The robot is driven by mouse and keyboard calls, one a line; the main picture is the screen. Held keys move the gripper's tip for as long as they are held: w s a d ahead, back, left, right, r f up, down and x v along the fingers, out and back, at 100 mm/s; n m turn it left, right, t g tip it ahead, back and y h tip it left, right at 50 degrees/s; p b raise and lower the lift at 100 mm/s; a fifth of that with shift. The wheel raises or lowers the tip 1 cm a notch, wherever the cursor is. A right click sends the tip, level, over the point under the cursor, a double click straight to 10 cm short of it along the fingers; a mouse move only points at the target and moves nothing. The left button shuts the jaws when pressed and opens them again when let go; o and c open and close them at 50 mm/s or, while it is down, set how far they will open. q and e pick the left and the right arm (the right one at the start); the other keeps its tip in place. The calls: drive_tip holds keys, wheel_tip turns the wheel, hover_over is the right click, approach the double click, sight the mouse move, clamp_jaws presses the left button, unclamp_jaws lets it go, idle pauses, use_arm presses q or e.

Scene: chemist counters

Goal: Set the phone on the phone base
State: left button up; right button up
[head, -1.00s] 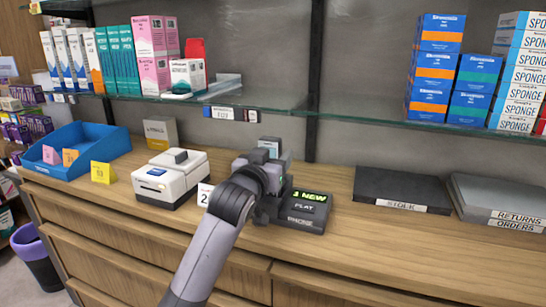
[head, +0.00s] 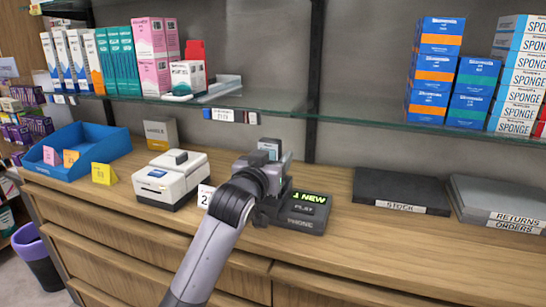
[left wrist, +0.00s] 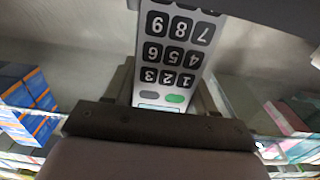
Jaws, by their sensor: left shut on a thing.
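The phone is a light grey handset with dark number keys, seen close up in the left wrist view (left wrist: 176,55). In the head view only a small upper part of the phone (head: 269,145) shows above my left gripper (head: 268,176), which hides the rest. My left gripper is shut on the phone and holds it roughly upright. The black phone base (head: 305,223), with a green "1 NEW" display and a PHONE label, stands on the counter just right of the gripper. Whether the phone touches the base is hidden. My right gripper is not in view.
A white device (head: 171,184) and a small number card (head: 205,196) stand left of the gripper. A blue bin (head: 75,150) is further left. A black STOCK tray (head: 402,188) and a grey returns tray (head: 500,200) lie to the right. A glass shelf (head: 290,112) with boxes runs above.

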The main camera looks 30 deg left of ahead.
use_arm(q)
drive_tip(key=shift+p, duration=0.35)
idle(0.4)
drive_tip(key=shift+f+b, duration=0.35)
drive_tip(key=shift+f, duration=0.2)
idle(0.4)
drive_tip(key=o, duration=0.8)
drive_tip(key=shift+o, duration=0.2)
drive_tip(key=shift+s, duration=0.1)
